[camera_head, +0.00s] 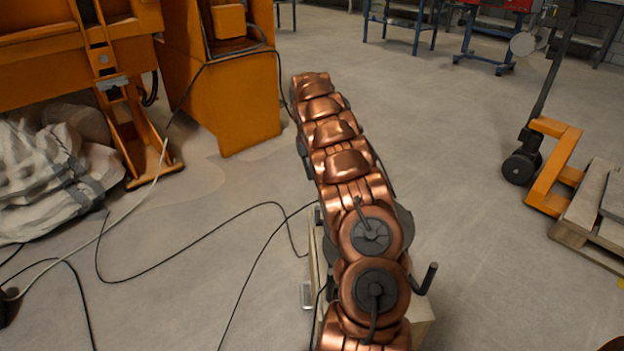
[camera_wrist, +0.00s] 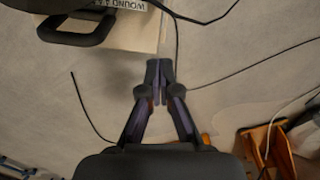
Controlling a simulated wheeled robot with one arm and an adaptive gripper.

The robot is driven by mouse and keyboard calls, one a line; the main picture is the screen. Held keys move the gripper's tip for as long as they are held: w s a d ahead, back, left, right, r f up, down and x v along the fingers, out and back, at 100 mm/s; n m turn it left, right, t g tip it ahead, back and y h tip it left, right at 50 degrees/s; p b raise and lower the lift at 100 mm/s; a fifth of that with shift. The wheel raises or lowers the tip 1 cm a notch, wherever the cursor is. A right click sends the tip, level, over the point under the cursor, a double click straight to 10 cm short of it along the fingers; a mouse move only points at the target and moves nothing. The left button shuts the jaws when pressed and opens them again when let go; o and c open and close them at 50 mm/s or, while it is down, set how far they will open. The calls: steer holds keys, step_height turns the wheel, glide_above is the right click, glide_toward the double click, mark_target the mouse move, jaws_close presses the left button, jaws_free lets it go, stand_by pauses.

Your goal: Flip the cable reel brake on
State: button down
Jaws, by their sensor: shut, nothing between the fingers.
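My gripper (camera_wrist: 159,78) is in the wrist view with its dark fingers together, empty, above the grey floor. At the upper left of that view, a black handle-like loop (camera_wrist: 72,38) and a dark rounded part above it, probably of the cable reel, are cut by the frame edge. They are by a pale wooden box (camera_wrist: 138,32) with a partly visible label. The fingertips appear below and right of the box, apart from it. In the head view my copper arm hides most of this box (camera_head: 418,322); a black crank-like handle (camera_head: 427,279) shows at its right. I cannot make out the brake.
Black cable (camera_head: 190,262) loops over the floor left of the box. Orange machinery (camera_head: 232,105) and a grey-white sack (camera_head: 45,175) are at the left. An orange pallet truck (camera_head: 556,165) and wooden pallet (camera_head: 590,215) stand right. Floor between the arm and the pallet is clear.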

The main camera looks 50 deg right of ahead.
mark_target(317, 215)
steer(key=s+a+f+b, duration=0.2)
steer(key=s+f+b, duration=0.1)
steer(key=f, duration=0.5)
steer(key=shift+s+f+b, duration=0.25)
steer(key=shift+f+b, duration=0.1)
steer(key=shift+b, duration=0.35)
steer(key=shift+s+r+p, duration=0.1)
steer(key=shift+p, duration=0.4)
